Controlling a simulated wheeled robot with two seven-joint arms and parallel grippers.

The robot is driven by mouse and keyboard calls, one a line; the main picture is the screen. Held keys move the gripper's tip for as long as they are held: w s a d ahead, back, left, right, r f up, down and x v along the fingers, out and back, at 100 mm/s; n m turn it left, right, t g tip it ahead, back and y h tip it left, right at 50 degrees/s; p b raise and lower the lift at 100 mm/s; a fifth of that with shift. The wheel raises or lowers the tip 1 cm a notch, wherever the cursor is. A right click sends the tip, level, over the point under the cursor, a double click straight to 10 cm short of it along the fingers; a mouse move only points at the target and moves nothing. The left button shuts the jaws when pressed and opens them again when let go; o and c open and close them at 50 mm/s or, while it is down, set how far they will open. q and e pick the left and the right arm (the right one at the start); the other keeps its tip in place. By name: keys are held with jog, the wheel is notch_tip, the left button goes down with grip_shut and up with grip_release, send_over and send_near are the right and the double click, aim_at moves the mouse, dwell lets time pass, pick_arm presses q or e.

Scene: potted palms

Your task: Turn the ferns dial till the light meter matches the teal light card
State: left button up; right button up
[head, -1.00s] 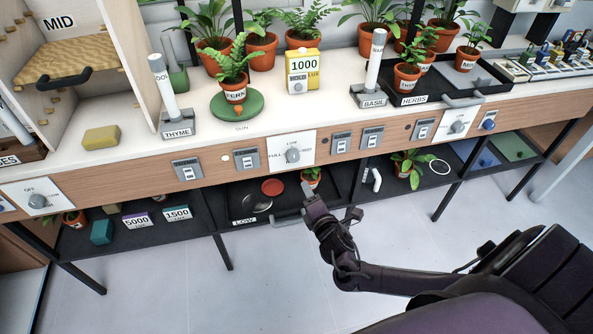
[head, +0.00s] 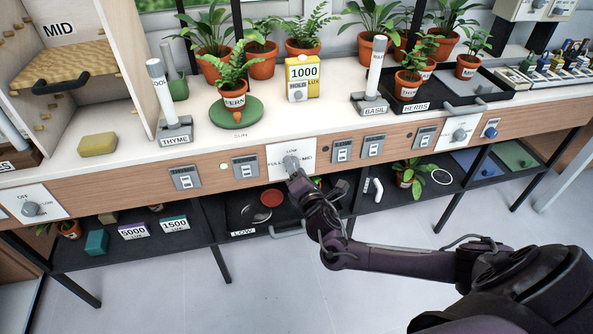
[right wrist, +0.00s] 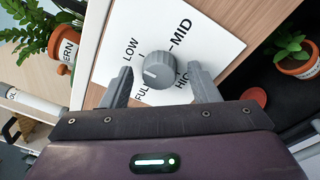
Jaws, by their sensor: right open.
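The ferns dial (head: 291,161) is a grey knob on a white plate marked LOW, MID, HIGH and FULL. In the right wrist view the dial (right wrist: 159,68) sits between the fingers of my open right gripper (right wrist: 160,74), with visible gaps on both sides. Its white mark points left, between LOW and FULL. In the head view my right gripper (head: 296,177) is at the plate and partly covers it. The yellow light meter (head: 301,79) on the counter reads 1000 LUX. The teal-edged light card (head: 174,225) on the lower shelf reads 1500. My left gripper is out of view.
A potted fern (head: 234,97) stands on a green disc (head: 236,112) above the dial. Switches (head: 245,166) flank the plate. A purple-edged 5000 card (head: 133,231) lies beside the 1500 card. Below is a dark LOW tray (head: 243,232).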

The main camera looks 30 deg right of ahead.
jog(key=shift+c, duration=0.3)
jog(key=c, duration=0.9)
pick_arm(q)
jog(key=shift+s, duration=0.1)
pick_arm(e)
jog(key=shift+m, duration=0.3)
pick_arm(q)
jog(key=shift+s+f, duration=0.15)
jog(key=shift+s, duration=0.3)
pick_arm(e)
jog(key=m, duration=0.6)
jog(key=m+h, duration=0.1)
jog(key=m, duration=1)
jog(key=shift+a+f+m+t+h, duration=0.1)
jog(key=shift+f+m+t+h, duration=0.2)
jog(key=shift+m+h, duration=0.1)
jog(key=shift+m, duration=0.3)
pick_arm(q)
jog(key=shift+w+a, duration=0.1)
